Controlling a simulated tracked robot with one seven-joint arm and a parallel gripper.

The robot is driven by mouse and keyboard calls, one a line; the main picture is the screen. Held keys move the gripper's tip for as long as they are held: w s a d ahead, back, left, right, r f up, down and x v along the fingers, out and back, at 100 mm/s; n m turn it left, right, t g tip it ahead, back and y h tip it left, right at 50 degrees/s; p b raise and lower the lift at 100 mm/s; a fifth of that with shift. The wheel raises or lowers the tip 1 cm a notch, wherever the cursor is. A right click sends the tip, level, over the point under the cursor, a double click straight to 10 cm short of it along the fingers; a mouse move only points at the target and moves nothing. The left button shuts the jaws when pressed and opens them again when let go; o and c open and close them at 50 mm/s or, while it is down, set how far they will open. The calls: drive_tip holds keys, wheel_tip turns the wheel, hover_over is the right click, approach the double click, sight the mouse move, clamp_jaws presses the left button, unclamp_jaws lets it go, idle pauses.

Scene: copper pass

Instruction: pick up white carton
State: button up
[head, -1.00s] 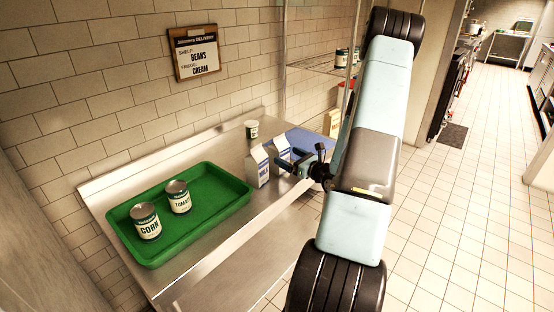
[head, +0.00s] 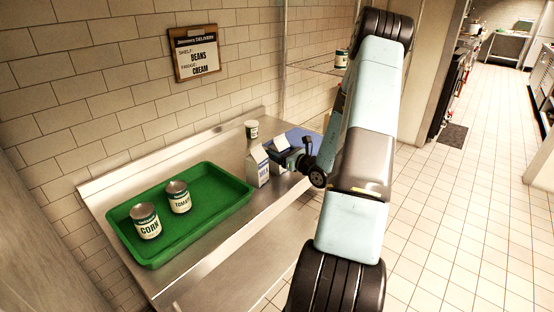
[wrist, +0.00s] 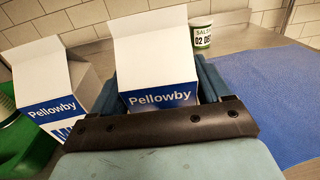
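Two white cartons with blue bands stand on the steel counter. One carton (wrist: 160,70), marked "Pellowby", is centred in the wrist view between the two fingers of my gripper (wrist: 157,84); in the head view its top (head: 281,144) shows above my gripper (head: 285,160). The fingers are spread, one on each side of this carton, very close to its sides; I cannot see clear contact. The other carton (head: 258,167) stands upright just left of my gripper, and it also shows at left in the wrist view (wrist: 50,85). The lower part of the centred carton is hidden by my gripper.
A green tray (head: 240,203) with a corn can (head: 146,221) and a tomato can (head: 179,197) is to the left. A small labelled tub (head: 251,130) stands behind the cartons. A blue mat (wrist: 265,95) lies to the right. A brick wall backs the counter.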

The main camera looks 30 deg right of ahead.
drive_tip(key=c, duration=1)
drive_tip(key=shift+c, duration=0.5)
drive_tip(key=shift+r, duration=0.1)
